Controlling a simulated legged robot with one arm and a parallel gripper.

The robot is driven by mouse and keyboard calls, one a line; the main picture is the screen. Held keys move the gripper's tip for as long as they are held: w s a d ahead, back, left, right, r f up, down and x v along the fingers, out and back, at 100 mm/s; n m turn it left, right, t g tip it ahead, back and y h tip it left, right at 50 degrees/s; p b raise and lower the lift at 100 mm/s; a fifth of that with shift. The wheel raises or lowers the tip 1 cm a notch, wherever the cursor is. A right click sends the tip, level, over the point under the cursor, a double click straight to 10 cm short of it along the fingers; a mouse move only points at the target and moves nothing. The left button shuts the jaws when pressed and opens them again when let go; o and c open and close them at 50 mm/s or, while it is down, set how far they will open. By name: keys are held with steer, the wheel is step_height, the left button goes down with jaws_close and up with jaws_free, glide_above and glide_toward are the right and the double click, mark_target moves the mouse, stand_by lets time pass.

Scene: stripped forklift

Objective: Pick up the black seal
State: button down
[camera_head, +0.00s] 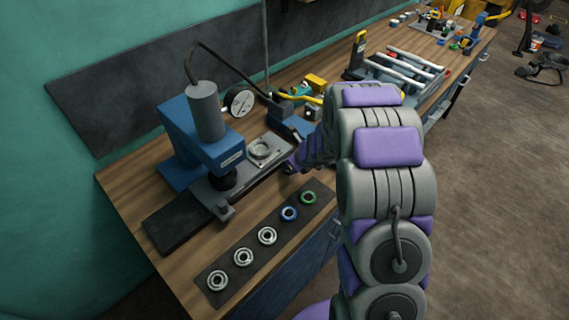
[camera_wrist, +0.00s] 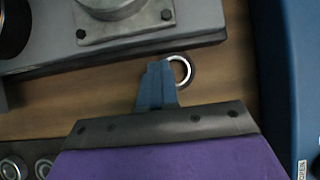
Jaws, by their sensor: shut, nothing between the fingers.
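A dark ring with a bright inner edge (camera_wrist: 187,71), which looks like the black seal, lies on the wooden bench top in the wrist view. My gripper (camera_wrist: 160,68) has its blue fingers shut. They are empty, and the tips are just left of the ring, overlapping its left edge in the picture. I cannot tell whether they touch it. In the head view my arm reaches over the bench to the area beside the blue press (camera_head: 185,145). I cannot make out the dark ring there.
A dark mat (camera_head: 255,266) holds several rings in a row, silver, blue and green. A grey plate with a bearing housing (camera_head: 262,149) sits under the press; its edge (camera_wrist: 150,44) is close beyond my fingers. A blue surface (camera_wrist: 290,80) stands at the right in the wrist view.

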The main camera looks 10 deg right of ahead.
mark_target(298, 178)
steer(key=shift+w+a, duration=0.15)
steer(key=shift+w, duration=0.45)
steer(key=shift+w+d+f, duration=0.1)
steer(key=shift+w+d, duration=0.1)
steer(key=shift+w, duration=0.05)
steer(key=shift+s+d+f+b, duration=0.1)
steer(key=shift+d+f+b, duration=0.45)
steer(key=shift+d, duration=0.2)
steer(key=shift+a+f, duration=0.15)
steer(key=shift+a, duration=0.6)
steer(key=shift+d, duration=0.1)
steer(key=shift+d, duration=0.2)
steer(key=shift+s+d+f+b, duration=0.15)
steer(key=shift+s+d+b, duration=0.05)
steer(key=shift+s+b, duration=0.25)
steer(key=shift+s+d, duration=0.4)
steer(key=shift+s, duration=0.4)
steer(key=shift+s+d, duration=0.5)
steer(key=shift+d, duration=0.1)
